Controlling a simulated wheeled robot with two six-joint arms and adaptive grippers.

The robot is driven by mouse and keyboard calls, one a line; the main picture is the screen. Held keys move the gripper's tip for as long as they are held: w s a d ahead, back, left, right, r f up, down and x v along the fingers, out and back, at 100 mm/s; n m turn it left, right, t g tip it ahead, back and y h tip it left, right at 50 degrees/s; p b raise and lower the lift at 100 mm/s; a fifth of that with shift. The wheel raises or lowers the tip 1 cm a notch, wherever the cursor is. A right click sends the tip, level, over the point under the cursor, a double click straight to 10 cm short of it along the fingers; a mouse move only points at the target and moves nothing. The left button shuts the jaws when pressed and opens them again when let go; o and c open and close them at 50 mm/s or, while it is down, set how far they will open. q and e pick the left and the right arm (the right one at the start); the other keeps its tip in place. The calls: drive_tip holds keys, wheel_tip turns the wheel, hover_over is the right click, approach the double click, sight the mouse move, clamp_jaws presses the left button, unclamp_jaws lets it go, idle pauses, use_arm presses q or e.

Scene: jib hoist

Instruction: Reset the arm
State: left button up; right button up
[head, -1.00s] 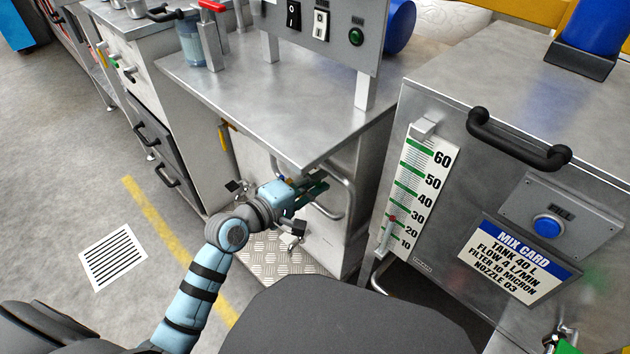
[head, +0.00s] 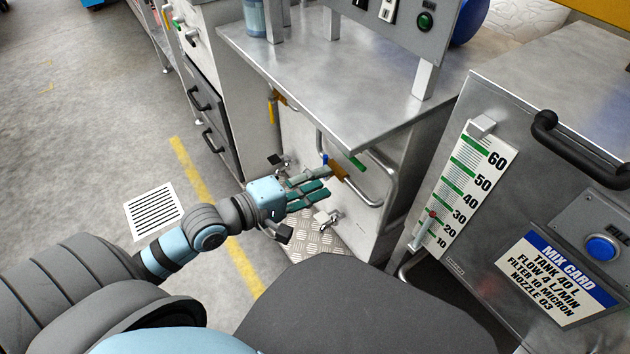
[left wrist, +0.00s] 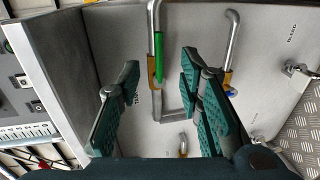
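My left gripper (head: 328,181) reaches in from the left in the head view, in front of the cabinet panel under the steel bench. Its teal fingers are spread apart in the left wrist view (left wrist: 160,72), with nothing between the pads. Beyond them is a bent steel pipe (head: 374,198) on the panel, also seen in the left wrist view (left wrist: 168,100). A brass-coloured fitting (head: 338,170) and a green sleeve (head: 357,162) show close by the fingertips. The fingers look apart from the pipe. My right gripper is not in view.
The steel bench top (head: 330,90) overhangs the panel. A small tap (head: 327,217) sits below the fingers above a tread-plate floor (head: 315,240). The tank (head: 500,170) with a level scale (head: 467,185) and mix card (head: 556,278) stands right. Open floor lies left (head: 90,130).

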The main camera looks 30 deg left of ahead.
use_arm(q)
drive_tip(key=shift+s+r, duration=0.1)
drive_tip(key=shift+s, duration=0.2)
